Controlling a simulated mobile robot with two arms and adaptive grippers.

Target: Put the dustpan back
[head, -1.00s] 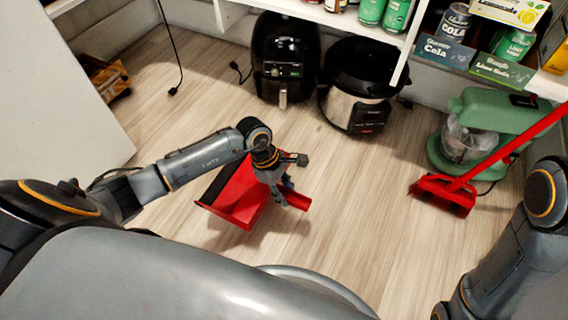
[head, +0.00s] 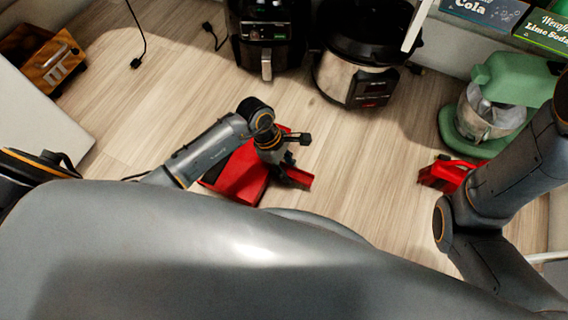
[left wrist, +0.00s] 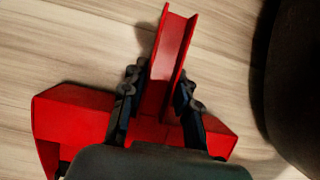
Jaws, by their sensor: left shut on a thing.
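The red dustpan (head: 239,178) is low over the wooden floor in the middle of the head view, partly hidden by my left arm. My left gripper (head: 283,172) is shut on its handle. In the left wrist view the dustpan's channel-shaped handle (left wrist: 168,65) stands between the two dark fingers of the left gripper (left wrist: 153,100), with the wide pan behind them. I cannot tell whether the dustpan touches the floor. My right arm comes in at the right of the head view, but its gripper is not visible.
A red broom head (head: 445,174) is at the right, partly behind my right arm. A green stand mixer (head: 505,95), a pressure cooker (head: 362,65) and a black air fryer (head: 268,30) stand along the back. A wooden crate (head: 45,58) is at far left.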

